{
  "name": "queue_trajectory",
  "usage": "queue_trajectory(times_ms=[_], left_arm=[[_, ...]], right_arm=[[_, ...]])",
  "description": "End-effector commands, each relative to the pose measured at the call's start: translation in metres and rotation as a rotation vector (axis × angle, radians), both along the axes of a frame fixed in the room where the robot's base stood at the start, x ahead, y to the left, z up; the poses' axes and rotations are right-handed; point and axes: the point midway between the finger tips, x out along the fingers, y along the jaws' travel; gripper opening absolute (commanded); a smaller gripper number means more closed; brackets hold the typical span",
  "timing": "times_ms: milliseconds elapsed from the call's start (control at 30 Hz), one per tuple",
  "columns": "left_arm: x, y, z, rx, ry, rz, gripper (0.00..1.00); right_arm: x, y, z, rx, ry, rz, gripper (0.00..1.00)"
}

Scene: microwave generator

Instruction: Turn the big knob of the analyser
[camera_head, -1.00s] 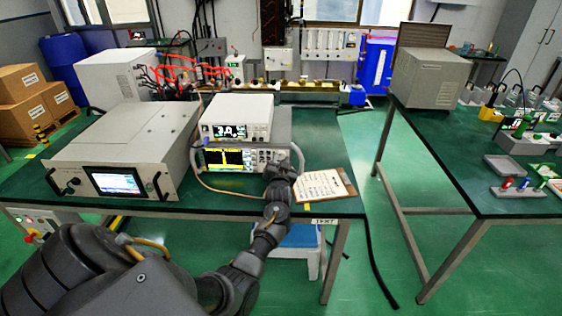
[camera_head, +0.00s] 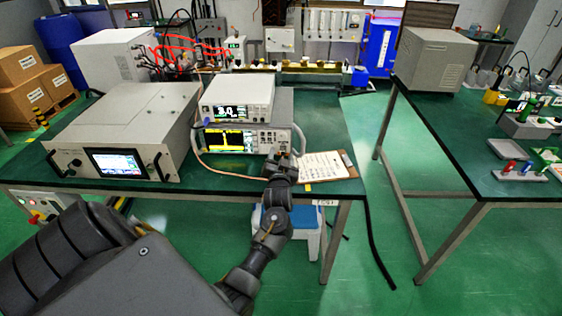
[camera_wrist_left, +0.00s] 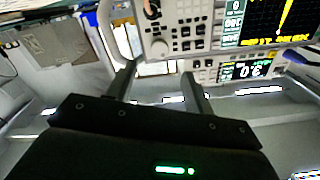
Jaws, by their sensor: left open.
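The analyser (camera_head: 231,141), with a dark screen and yellow trace, stands on the green bench under a white instrument. In the left wrist view the analyser's screen (camera_wrist_left: 277,20) is at the upper right, with buttons beside it. My left gripper (camera_head: 282,156) is in front of the panel's lower right in the head view. Contact cannot be told. My right gripper is out of view.
The white instrument (camera_head: 237,94) sits on the analyser. A clipboard (camera_head: 323,166) lies right of my left gripper. A cable (camera_head: 214,171) runs along the bench front. A large grey unit (camera_head: 117,121) stands left. Open floor separates the two benches.

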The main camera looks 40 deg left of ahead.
Motion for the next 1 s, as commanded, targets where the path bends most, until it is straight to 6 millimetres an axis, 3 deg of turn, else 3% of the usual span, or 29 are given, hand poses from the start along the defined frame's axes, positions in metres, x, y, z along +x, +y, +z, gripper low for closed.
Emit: queue_trajectory(times_ms=[200, 800, 933, 1000], left_arm=[[-0.016, -0.013, -0.001, 0.000, 0.000, -0.001, 0.52], [-0.018, -0.014, 0.000, -0.001, 0.001, -0.001, 0.52], [-0.027, -0.024, -0.012, -0.039, 0.041, -0.051, 0.52], [-0.040, -0.041, -0.028, -0.097, 0.102, -0.119, 0.52]], right_arm=[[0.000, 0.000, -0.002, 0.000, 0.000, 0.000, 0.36], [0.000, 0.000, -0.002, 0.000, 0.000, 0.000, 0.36], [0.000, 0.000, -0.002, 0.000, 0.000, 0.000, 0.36], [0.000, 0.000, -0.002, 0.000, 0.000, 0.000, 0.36]])
